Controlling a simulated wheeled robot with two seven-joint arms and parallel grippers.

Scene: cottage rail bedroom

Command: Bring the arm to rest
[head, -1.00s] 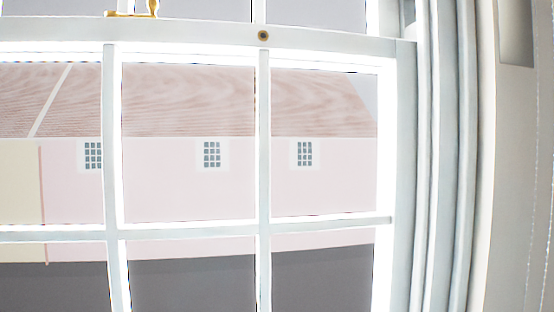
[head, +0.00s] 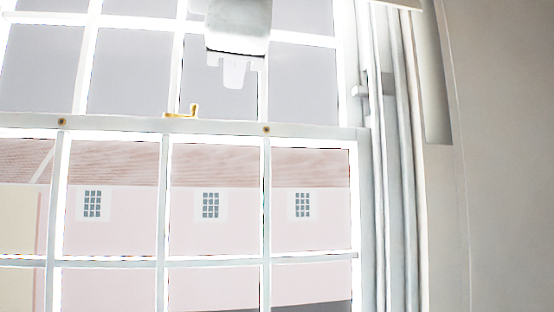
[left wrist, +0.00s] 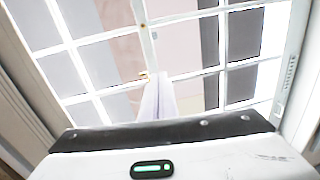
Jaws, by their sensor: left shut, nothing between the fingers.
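My left gripper (head: 234,74) hangs into the top middle of the head view, pale and washed out, in front of the upper window panes. In the left wrist view its fingers (left wrist: 158,98) are together, with nothing between them. The gripper appears above and to the right of the brass window latch (head: 182,112) in the head view; the gap in depth cannot be told. My right gripper is in neither view.
A white sash window (head: 215,128) with many panes fills most of the head view. Its frame (head: 390,160) and a plain pale wall (head: 500,170) stand at the right. A pink house (head: 140,210) shows outside. No loose objects are in view.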

